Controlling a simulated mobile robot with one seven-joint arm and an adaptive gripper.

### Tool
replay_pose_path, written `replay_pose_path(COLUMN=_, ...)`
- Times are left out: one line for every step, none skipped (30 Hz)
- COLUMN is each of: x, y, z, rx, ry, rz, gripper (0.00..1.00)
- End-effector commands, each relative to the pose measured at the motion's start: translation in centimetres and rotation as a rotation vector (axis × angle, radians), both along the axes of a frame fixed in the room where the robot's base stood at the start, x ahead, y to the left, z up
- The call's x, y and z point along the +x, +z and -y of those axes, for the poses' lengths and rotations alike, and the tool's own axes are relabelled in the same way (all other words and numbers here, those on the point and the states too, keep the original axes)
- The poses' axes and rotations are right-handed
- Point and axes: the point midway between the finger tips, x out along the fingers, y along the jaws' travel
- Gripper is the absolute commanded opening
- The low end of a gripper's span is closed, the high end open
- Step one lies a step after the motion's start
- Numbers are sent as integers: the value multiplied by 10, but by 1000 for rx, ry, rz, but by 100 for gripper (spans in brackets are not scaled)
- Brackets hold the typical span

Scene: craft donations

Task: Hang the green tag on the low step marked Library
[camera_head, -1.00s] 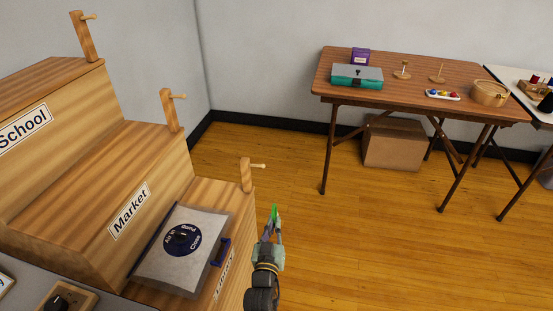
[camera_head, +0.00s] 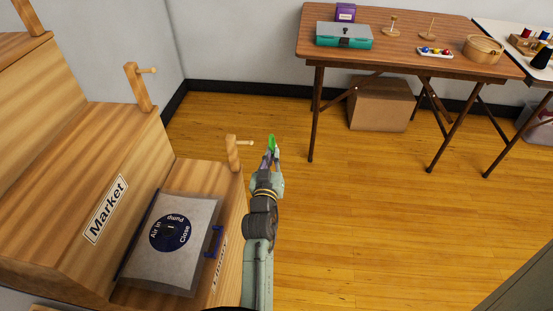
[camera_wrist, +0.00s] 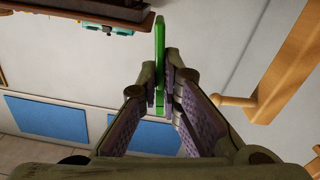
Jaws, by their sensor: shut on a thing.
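The green tag (camera_head: 272,142) is held between the fingertips of my gripper (camera_head: 272,158), which is shut on it. In the wrist view the tag (camera_wrist: 159,60) stands out past the fingers (camera_wrist: 160,88). The peg (camera_wrist: 235,101) also shows right of the fingers in the wrist view.
A grey vacuum bag (camera_head: 172,240) lies on the low step. The Market step (camera_head: 110,150) is higher, with its own peg (camera_head: 142,85). A brown table (camera_head: 400,50) holding craft items stands at the back; a cardboard box (camera_head: 381,103) sits under it.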

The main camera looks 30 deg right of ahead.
Motion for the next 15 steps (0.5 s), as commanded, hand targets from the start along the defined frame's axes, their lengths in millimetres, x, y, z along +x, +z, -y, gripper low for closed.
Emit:
replay_pose_path(x=1, y=-3, z=-2, rx=-1, ry=-1, rz=2, gripper=0)
replay_pose_path(x=3, y=-3, z=-4, rx=-3, ry=1, rz=0, gripper=0)
replay_pose_path(x=4, y=-3, z=-6, rx=-2, ry=1, rz=1, gripper=0)
replay_pose_path(x=6, y=-3, z=-7, rx=-1, ry=1, rz=1, gripper=0)
replay_pose_path(x=7, y=-3, z=-9, rx=-2, ry=1, rz=1, gripper=0)
replay_pose_path(x=8, y=-4, z=-11, rx=-2, ry=2, rz=-1, gripper=0)
replay_pose_path(x=9, y=-4, z=-13, rx=-1, ry=2, rz=0, gripper=0)
replay_pose_path(x=10, y=-4, z=-14, rx=-2, ry=2, rz=1, gripper=0)
replay_pose_path(x=11, y=-4, z=-16, rx=-2, ry=1, rz=1, gripper=0)
replay_pose_path(x=12, y=-4, z=-18, rx=-2, ry=1, rz=1, gripper=0)
replay_pose_path(x=13, y=-5, z=-19, rx=-2, ry=1, rz=1, gripper=0)
replay_pose_path(x=14, y=-4, z=-21, rx=-2, ry=1, rz=1, gripper=0)
replay_pose_path(x=15, y=-4, z=-23, rx=-2, ry=1, rz=1, gripper=0)
replay_pose_path(x=16, y=-4, z=-24, rx=-1, ry=1, rz=1, gripper=0)
replay_pose_path(x=18, y=-5, z=-26, rx=-1, ry=2, rz=0, gripper=0)
